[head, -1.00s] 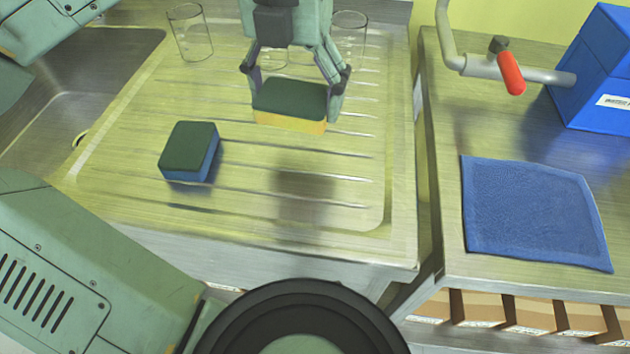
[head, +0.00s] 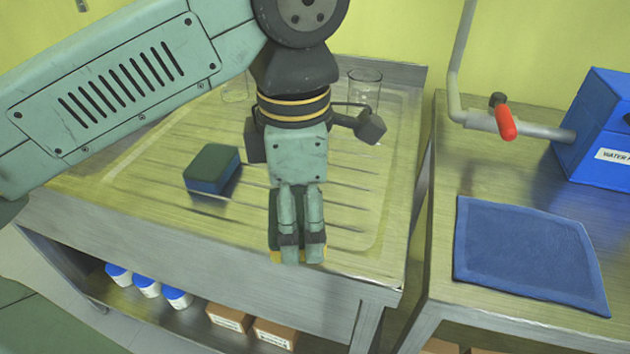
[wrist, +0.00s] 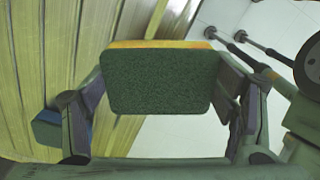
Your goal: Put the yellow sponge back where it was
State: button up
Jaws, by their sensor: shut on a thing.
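The yellow sponge, with a dark green scouring face, is in my gripper (head: 301,244). In the head view only slivers of the yellow sponge (head: 275,257) show behind the fingers, near the front edge of the ribbed drainboard (head: 350,235). In the wrist view the green face of the sponge (wrist: 160,82) fills the middle, with a yellow strip along its top. The fingers stand at its left and right sides. A blue sponge with a green top (head: 212,170) lies on the drainboard, left of my gripper.
Two glass beakers, one of them here (head: 365,88), stand at the back of the drainboard. A blue cloth (head: 530,255) lies on the right bench, near a blue box (head: 600,130) and a red-handled tap (head: 505,122). Bottles (head: 147,285) and cartons (head: 228,317) sit on the shelf below.

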jog(key=w, duration=0.3)
jog(key=w+d+p, duration=0.1)
jog(key=w, duration=0.3)
jog(key=w+d+f+p, duration=0.1)
jog(key=w, duration=0.2)
jog(key=shift+w, duration=0.5)
notch_tip(320, 180, down, 3)
jog(key=shift+p, duration=0.8)
jog(key=shift+f, duration=0.25)
jog(key=shift+f, duration=0.1)
jog(key=shift+f+b, duration=0.2)
jog(key=shift+b, duration=0.15)
jog(key=o, duration=1)
jog(key=shift+r, duration=0.15)
jog(key=shift+r, duration=0.1)
